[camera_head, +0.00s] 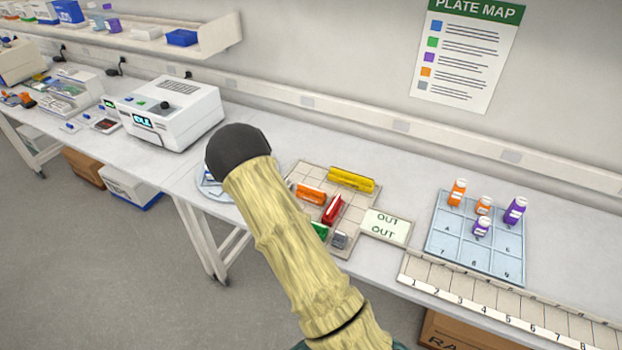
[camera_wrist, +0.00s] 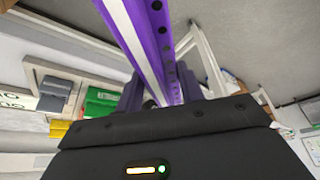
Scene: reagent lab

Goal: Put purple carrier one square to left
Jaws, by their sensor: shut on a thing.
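In the wrist view my gripper (camera_wrist: 160,98) is shut on the purple carrier (camera_wrist: 150,42), a long purple bar with a white stripe and dark holes. The carrier runs up out of the picture between the fingers. In the head view my arm hides the gripper and the purple carrier. The beige square-marked board (camera_head: 362,206) lies on the bench, partly covered by my arm. It holds a yellow carrier (camera_head: 351,180), an orange carrier (camera_head: 310,195), a red carrier (camera_head: 333,209), a green carrier (camera_head: 319,230) and a grey carrier (camera_head: 339,240).
An OUT plate (camera_head: 385,226) adjoins the board's right side. Farther right are a blue grid tray (camera_head: 460,250) with orange and purple bottles and a numbered rack (camera_head: 470,285). A white instrument (camera_head: 172,112) stands left. The wall is behind the bench.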

